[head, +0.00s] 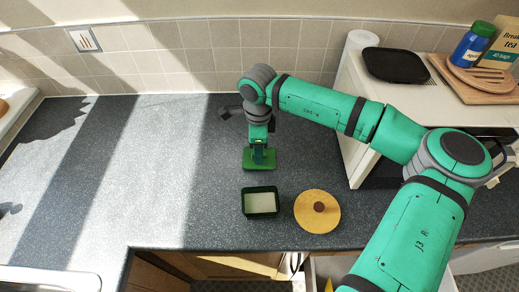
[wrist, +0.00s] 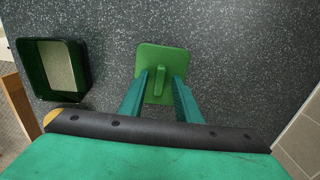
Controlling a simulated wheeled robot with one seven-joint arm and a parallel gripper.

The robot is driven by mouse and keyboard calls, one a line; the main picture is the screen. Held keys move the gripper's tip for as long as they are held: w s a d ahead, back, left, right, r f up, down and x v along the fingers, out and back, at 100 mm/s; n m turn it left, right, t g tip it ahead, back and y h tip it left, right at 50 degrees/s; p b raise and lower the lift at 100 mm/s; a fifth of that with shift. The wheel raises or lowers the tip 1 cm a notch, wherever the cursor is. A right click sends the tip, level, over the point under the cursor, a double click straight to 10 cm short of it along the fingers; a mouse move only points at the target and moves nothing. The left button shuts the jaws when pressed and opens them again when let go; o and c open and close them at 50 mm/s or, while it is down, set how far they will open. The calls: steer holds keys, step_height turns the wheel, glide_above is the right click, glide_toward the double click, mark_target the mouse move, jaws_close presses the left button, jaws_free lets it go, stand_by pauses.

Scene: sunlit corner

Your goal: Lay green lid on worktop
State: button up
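The green lid (head: 247,164) looks flat on the dark speckled worktop (head: 168,190), just behind an open dark green box (head: 247,214) with a pale inside. In the wrist view the lid (wrist: 152,53) shows its upright ridge handle, and the box (wrist: 80,90) is at left. My gripper (head: 261,153) points down over the lid. In the wrist view my gripper (wrist: 161,76) is open, one finger on each side of the handle, with a visible gap on both sides. The fingertips' exact height above the lid is hard to tell.
A round yellow-tan lid with a brown knob (head: 319,207) lies right of the box, near the front edge. A white appliance (head: 358,100) bears a black tray (head: 394,65). A wooden board (head: 470,86) and blue jar (head: 472,46) stand far right.

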steer(key=shift+r, duration=0.1)
step_height(320, 180, up, 12)
stand_by(0.5)
steer(key=shift+r, duration=0.1)
stand_by(0.4)
